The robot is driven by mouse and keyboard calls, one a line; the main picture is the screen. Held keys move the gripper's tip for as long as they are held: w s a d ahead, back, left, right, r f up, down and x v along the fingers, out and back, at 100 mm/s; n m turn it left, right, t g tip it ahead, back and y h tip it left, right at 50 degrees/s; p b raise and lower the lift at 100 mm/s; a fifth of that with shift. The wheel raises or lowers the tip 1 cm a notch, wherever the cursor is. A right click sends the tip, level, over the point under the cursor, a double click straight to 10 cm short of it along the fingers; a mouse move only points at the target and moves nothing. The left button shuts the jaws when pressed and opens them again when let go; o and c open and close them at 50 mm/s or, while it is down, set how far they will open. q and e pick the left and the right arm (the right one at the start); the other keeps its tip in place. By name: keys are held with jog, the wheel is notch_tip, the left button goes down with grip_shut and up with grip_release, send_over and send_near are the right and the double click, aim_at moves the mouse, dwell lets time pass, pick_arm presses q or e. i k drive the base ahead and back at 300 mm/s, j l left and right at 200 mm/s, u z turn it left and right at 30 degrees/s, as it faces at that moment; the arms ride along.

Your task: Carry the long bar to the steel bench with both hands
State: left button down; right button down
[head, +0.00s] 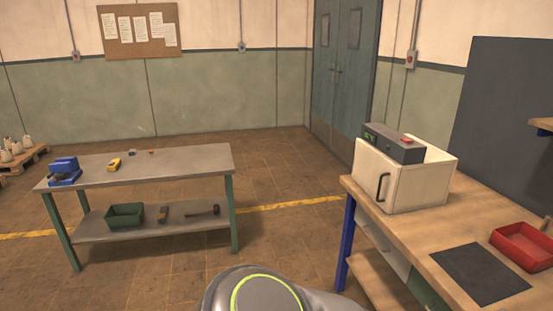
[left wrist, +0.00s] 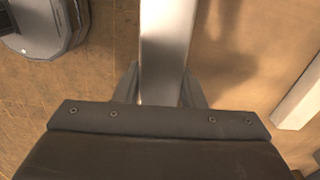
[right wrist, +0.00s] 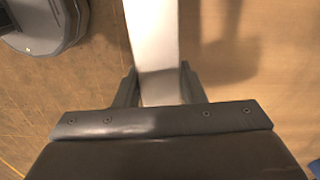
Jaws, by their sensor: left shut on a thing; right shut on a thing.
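The long bar is a pale, smooth metal length. It shows in the left wrist view (left wrist: 165,40) and in the right wrist view (right wrist: 152,40), running up out of both pictures. My left gripper (left wrist: 163,88) is shut on it, a finger on each side. My right gripper (right wrist: 154,88) is shut on it in the same way. The bar's ends are hidden, and neither bar nor grippers show in the head view. The steel bench (head: 190,160), with grey top and green legs, stands at the left in the head view, apart from me.
The steel bench top holds a blue device (head: 65,170) and a yellow tool (head: 114,165) at its left; its right part is clear. A wooden workbench (head: 410,240) at the right carries a white oven-like box (head: 400,180) and a red tray (head: 525,245). Open floor (head: 285,225) lies between the benches.

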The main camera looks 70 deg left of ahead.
aim_at(165, 161)
jog(key=u, duration=2.75)
jog(key=i+u, duration=0.55)
jog(key=i+l, duration=0.15)
jog(key=i, duration=0.4)
jog(key=i+l, duration=0.15)
jog(key=i, duration=0.4)
jog(key=i+l, duration=0.15)
jog(key=i, duration=0.4)
jog(key=i+l, duration=0.1)
jog(key=i, duration=0.45)
jog(key=i+l, duration=0.15)
jog(key=i, duration=0.4)
jog(key=i+l, duration=0.15)
jog(key=i, duration=0.4)
